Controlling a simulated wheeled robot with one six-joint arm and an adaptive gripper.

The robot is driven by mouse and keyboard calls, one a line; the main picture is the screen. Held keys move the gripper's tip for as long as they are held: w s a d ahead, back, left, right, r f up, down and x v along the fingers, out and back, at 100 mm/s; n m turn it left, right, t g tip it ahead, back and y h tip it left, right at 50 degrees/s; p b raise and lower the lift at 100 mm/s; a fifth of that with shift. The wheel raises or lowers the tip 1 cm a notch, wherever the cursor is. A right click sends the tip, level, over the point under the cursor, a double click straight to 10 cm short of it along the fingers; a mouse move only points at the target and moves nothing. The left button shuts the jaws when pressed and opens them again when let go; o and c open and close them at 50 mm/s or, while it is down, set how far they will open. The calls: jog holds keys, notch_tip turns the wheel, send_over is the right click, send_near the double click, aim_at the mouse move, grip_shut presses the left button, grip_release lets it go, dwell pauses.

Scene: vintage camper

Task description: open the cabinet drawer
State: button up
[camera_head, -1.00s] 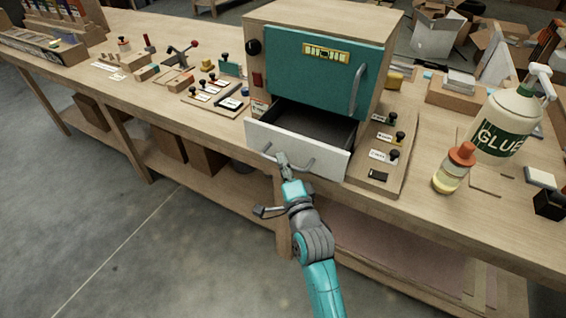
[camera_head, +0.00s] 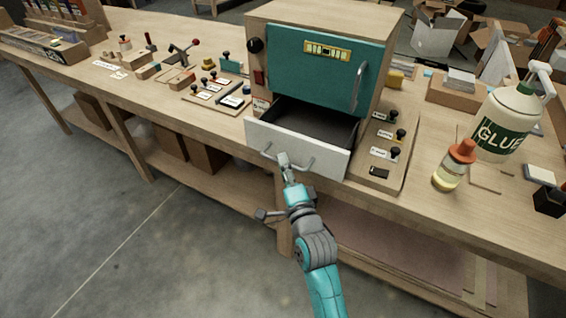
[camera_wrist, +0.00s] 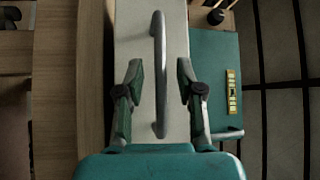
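The cabinet (camera_head: 385,55) is a wooden box with a teal door (camera_head: 310,75) on the bench. Below the door, its white-fronted drawer (camera_head: 325,157) stands pulled out, with the dark, empty-looking inside showing. The drawer's grey bar handle (camera_head: 304,166) is on the front. My gripper (camera_head: 284,158) is right at the handle's middle. In the wrist view the handle (camera_wrist: 159,75) runs upright between the two separated fingers of my gripper (camera_wrist: 160,70), with a gap on each side. The gripper is open and holds nothing.
The wooden bench (camera_head: 215,135) carries small stamp-like tools (camera_head: 205,90) left of the cabinet. A glue bottle (camera_head: 503,120) and an orange-capped bottle (camera_head: 455,165) stand to the right. The floor (camera_head: 130,235) in front is clear.

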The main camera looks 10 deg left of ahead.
jog(key=v, duration=1)
jog(key=shift+s, duration=0.3)
jog(key=shift+d+f, duration=0.1)
jog(key=s+d+f+n+h, duration=0.25)
jog(key=s+d+f, duration=0.25)
jog(key=s+d, duration=0.3)
jog(key=s+d+f+n+h, duration=0.25)
jog(key=s+d+f, duration=0.3)
jog(key=s, duration=0.45)
jog(key=s+d+r+n+g+h, duration=0.1)
jog(key=s+d+n, duration=0.2)
jog(key=s, duration=0.7)
jog(key=s+d+r+n+g+h, duration=0.1)
jog(key=s+d+r+n+h, duration=0.1)
jog(key=s, duration=0.9)
jog(key=d+n, duration=0.1)
jog(key=d, duration=0.1)
jog(key=shift+d+r+g+h, duration=0.3)
jog(key=shift+d+r+g, duration=0.05)
jog(key=shift+d+g, duration=0.05)
jog(key=shift+w, duration=0.1)
